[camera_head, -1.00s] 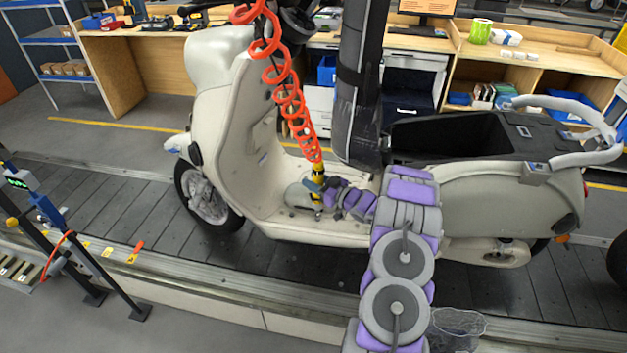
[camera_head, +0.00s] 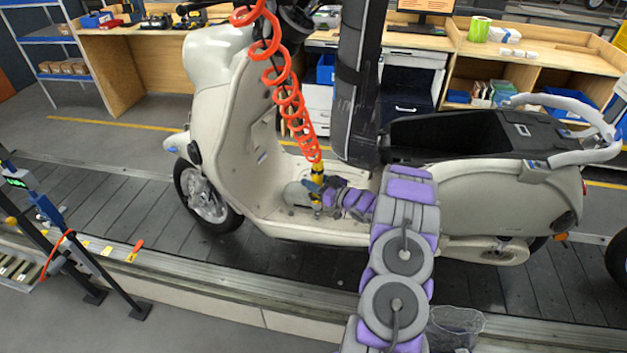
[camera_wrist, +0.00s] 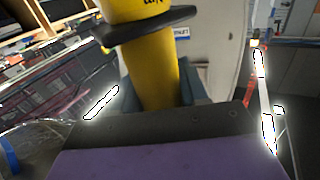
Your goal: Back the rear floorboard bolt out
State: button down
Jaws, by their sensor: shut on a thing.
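The cream scooter (camera_head: 480,208) stands side-on with its low floorboard (camera_head: 270,208) in the middle of the head view. My gripper (camera_head: 318,187) is over the floorboard, shut on a yellow power driver (camera_head: 317,170) that hangs from a red coiled hose. The driver is roughly upright, its tip pointing down at or close to the floorboard. In the wrist view the driver's yellow body (camera_wrist: 150,65) with a dark collar stands between the fingers. The rear floorboard bolt cannot be made out; whether the tip touches it cannot be told.
The scooter is on a dark slat conveyor (camera_head: 140,195). The red coiled hose (camera_head: 290,95) comes down in front of the leg shield. A dark padded column (camera_head: 358,90) hangs close behind my gripper. Workbenches (camera_head: 130,65) line the back. A post stand (camera_head: 75,240) is at front left.

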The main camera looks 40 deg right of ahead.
jog(key=shift+f, duration=0.5)
dwell(0.8)
jog(key=shift+s+a+f+p, duration=0.1)
jog(key=shift+s+a+p, duration=0.3)
jog(key=shift+p, duration=0.25)
dwell(1.0)
jog(key=shift+w, duration=0.1)
jog(key=shift+w+d+r+p, duration=0.2)
jog(key=shift+d+r+p, duration=0.15)
jog(key=shift+r, duration=0.25)
jog(key=shift+w+r, duration=0.1)
jog(key=shift+r, duration=0.35)
dwell(0.4)
jog(key=shift+p, duration=0.5)
dwell(0.3)
jog(key=shift+d+r+p, duration=0.1)
jog(key=shift+r+p, duration=0.3)
jog(key=shift+r, duration=0.3)
dwell(0.3)
jog(key=shift+r+p, duration=1.1)
jog(key=shift+r, duration=1.55)
